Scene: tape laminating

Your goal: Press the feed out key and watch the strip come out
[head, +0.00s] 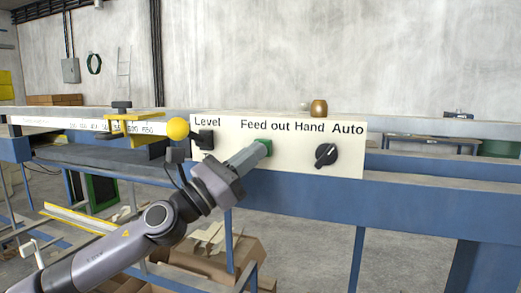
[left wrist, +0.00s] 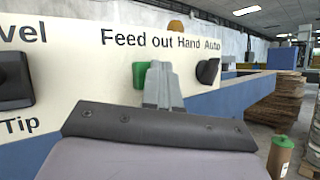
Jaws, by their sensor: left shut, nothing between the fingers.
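The green feed out key (head: 267,147) is on the cream control panel (head: 295,165), under the words "Feed out". My left gripper (head: 262,150) is shut and empty, with its fingertips at the key, covering part of it. In the left wrist view the key (left wrist: 140,76) shows just left of the shut fingers (left wrist: 161,70). I cannot tell whether the fingertips touch it or whether it is pressed in. No strip can be made out coming out. My right gripper is not in view.
A yellow clamp-like stop (head: 133,127) sits on the ruled rail at left. Blue frame beams run below the panel, with cardboard on the floor.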

